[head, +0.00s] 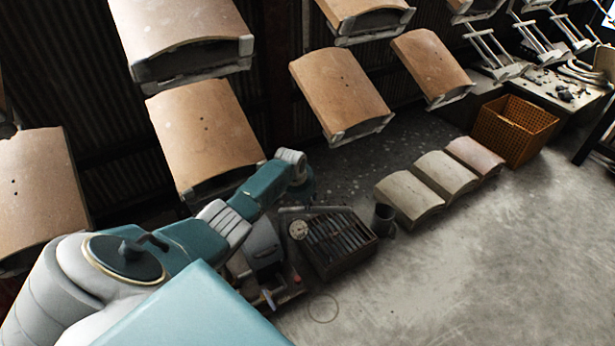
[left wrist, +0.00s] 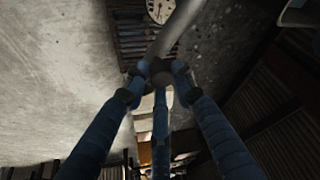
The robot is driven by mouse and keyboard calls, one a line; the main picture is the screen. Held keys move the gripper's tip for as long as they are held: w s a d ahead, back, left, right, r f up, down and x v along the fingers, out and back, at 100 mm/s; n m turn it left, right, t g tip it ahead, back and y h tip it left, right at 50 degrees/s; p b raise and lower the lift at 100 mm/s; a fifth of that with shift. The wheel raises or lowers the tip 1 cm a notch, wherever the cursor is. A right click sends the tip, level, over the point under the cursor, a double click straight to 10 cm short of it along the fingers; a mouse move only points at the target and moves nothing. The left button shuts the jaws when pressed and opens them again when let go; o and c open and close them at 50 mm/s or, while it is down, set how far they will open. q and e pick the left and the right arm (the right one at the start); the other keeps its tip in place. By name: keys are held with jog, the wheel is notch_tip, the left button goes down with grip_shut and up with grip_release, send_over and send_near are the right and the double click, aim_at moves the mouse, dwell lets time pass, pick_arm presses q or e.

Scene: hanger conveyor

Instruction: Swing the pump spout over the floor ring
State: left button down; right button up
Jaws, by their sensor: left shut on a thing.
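The pump (head: 262,243) is a grey body standing on the floor beyond my left arm. My arm partly hides it in the head view. A round white gauge (head: 298,230) shows beside it, and also at the top of the left wrist view (left wrist: 160,10). The spout (head: 322,209) is a thin grey bar near the slatted box; in the left wrist view it is a grey pipe (left wrist: 178,30). My left gripper (left wrist: 157,80) has its blue fingers shut around that pipe. The floor ring (head: 323,307) is a faint thin circle on bare concrete, apart from the spout. My right gripper is not in view.
A dark slatted box (head: 357,262) stands right of the pump, with a dark bucket (head: 384,219) beside it. Curved panels (head: 407,196) lie on the floor further right, near an orange crate (head: 515,129). More panels (head: 340,90) hang above. Floor at lower right is clear.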

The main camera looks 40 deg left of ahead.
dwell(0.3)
pick_arm(q)
jog(key=c, duration=1.5)
grip_release()
jog(key=shift+o, duration=0.2)
jog(key=shift+r, duration=0.1)
jog(key=shift+s+r, duration=0.2)
jog(key=shift+r, duration=0.15)
jog(key=s+d+r, duration=0.1)
jog(key=s+r, duration=0.1)
jog(key=s, duration=0.4)
jog(key=s+d+r, duration=0.1)
jog(key=s+d, duration=0.1)
jog(key=s, duration=0.5)
jog(key=shift+d+r, duration=0.15)
jog(key=shift+r, duration=0.25)
jog(key=shift+s, duration=0.1)
